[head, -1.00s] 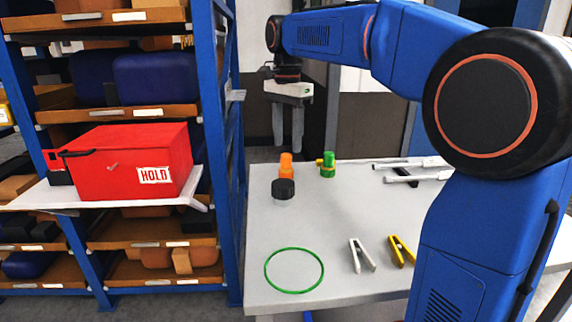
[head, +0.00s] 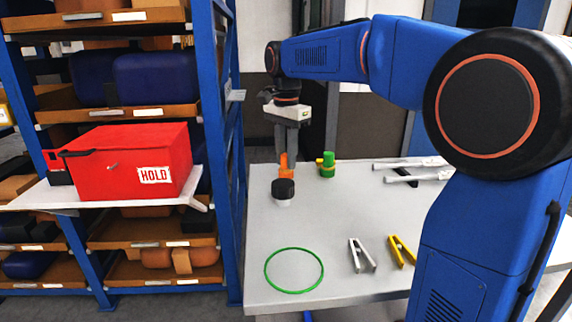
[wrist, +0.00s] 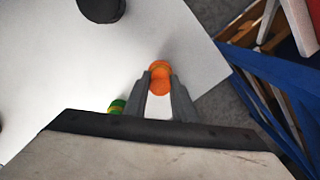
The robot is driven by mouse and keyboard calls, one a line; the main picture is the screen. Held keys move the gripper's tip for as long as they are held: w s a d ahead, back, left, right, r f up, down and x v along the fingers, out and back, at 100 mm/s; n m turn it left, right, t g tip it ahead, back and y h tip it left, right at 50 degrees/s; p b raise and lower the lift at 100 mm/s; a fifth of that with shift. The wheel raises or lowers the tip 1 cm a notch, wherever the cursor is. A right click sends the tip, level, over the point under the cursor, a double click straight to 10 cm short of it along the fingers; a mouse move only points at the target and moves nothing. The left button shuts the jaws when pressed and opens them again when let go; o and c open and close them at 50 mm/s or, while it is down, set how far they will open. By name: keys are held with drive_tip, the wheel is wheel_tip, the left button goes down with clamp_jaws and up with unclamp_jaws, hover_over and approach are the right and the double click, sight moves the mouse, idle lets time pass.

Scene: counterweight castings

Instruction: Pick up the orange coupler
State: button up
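The orange coupler (head: 284,168) stands on the grey-white table (head: 335,225) near its far left corner, behind a black-topped knob with a pale base (head: 283,189). My gripper (head: 289,152) is above the table, its fingers pointing down and reaching the coupler's upper part. In the wrist view the orange coupler (wrist: 160,78) shows between the two fingertips of my gripper (wrist: 160,84). The fingers stand apart, one on each side of it. I cannot tell whether they touch it. The coupler's top is partly hidden by the fingers in the head view.
A green coupler-like part with a yellow side (head: 328,166) stands close to the right. A green ring (head: 294,289), a white clip (head: 361,254) and a yellow clip (head: 402,250) lie nearer. Pale tools (head: 412,171) lie at the right. A blue shelf (head: 219,150) with a red HOLD box (head: 130,160) stands left.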

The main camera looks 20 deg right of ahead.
clamp_jaws()
wheel_tip(320, 180, up, 10)
drive_tip(key=shift+f, duration=0.1)
idle(0.9)
